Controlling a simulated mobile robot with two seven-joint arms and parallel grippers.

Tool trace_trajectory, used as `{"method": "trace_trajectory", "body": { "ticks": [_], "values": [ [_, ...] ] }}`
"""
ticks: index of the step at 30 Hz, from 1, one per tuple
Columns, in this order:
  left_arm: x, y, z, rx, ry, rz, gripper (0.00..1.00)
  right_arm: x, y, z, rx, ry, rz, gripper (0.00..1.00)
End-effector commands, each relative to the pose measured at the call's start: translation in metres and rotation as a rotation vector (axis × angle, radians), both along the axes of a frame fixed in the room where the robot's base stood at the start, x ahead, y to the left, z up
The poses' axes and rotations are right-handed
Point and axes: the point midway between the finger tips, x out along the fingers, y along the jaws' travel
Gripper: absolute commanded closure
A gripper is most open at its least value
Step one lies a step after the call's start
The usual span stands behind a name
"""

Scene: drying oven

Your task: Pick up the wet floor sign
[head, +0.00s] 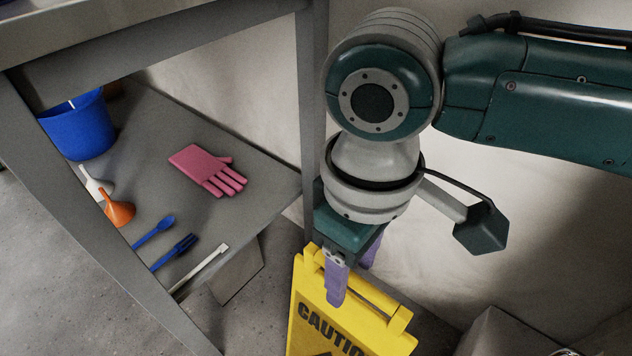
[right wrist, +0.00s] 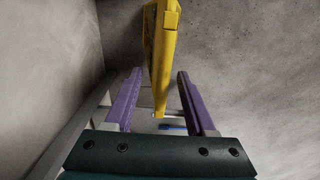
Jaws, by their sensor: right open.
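The yellow wet floor sign (head: 336,322) stands on the floor beside the table leg in the head view, with "CAUTION" lettering on its face and a handle bar at its top. Its lower part is cut off by the frame's bottom edge. My right gripper (head: 352,277) is at the sign's top, pointing down, its purple fingers open. In the right wrist view the sign (right wrist: 163,50) shows edge-on between the two open fingers (right wrist: 158,98), with gaps on both sides. I cannot tell whether a finger touches it. My left gripper is not in view.
A grey table's lower shelf (head: 245,180) holds a pink glove (head: 206,169), a blue bucket (head: 80,128), an orange funnel (head: 118,208) and blue utensils (head: 172,252). The table leg (head: 313,110) stands close left of my right gripper. A pale wall is behind. A grey box (head: 505,335) is at lower right.

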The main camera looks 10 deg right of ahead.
Motion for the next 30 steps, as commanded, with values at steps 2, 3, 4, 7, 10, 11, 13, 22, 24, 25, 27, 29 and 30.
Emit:
{"method": "trace_trajectory", "body": {
  "ticks": [2, 3, 4, 7, 10, 11, 13, 22, 24, 25, 27, 29, 30],
  "values": [
    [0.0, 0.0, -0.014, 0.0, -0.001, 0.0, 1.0, -0.002, 0.001, -0.017, 0.0, 0.0, 0.001, 0.44],
    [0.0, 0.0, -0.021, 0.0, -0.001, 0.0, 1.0, -0.002, 0.002, -0.024, 0.001, 0.001, 0.001, 0.44],
    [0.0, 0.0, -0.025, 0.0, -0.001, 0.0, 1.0, -0.003, 0.003, -0.03, 0.001, 0.0, 0.001, 0.44],
    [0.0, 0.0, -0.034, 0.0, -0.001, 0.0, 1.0, -0.003, 0.002, -0.043, -0.001, 0.0, 0.0, 0.44],
    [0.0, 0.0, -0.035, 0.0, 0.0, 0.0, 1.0, -0.003, 0.002, -0.046, 0.001, -0.002, 0.0, 0.44],
    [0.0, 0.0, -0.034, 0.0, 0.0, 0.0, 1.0, -0.003, 0.002, -0.045, 0.001, -0.002, 0.0, 0.44],
    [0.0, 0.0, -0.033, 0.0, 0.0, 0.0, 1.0, -0.003, 0.003, -0.044, 0.001, -0.002, 0.0, 0.44],
    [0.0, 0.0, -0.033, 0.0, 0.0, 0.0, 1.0, -0.003, 0.002, -0.044, 0.001, -0.001, 0.0, 0.7],
    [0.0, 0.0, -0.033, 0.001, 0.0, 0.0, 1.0, -0.003, 0.002, -0.044, 0.001, -0.001, 0.0, 0.78],
    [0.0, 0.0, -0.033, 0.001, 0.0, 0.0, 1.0, -0.003, 0.002, -0.044, 0.001, -0.001, 0.0, 0.82],
    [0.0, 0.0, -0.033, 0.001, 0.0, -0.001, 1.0, -0.003, 0.002, -0.044, 0.001, -0.001, 0.0, 0.89],
    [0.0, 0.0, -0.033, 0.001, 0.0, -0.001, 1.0, -0.003, 0.002, -0.044, 0.001, -0.001, 0.0, 0.96],
    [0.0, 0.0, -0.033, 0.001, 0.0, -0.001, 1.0, -0.003, 0.002, -0.044, 0.001, -0.001, 0.0, 1.0]
  ]
}}
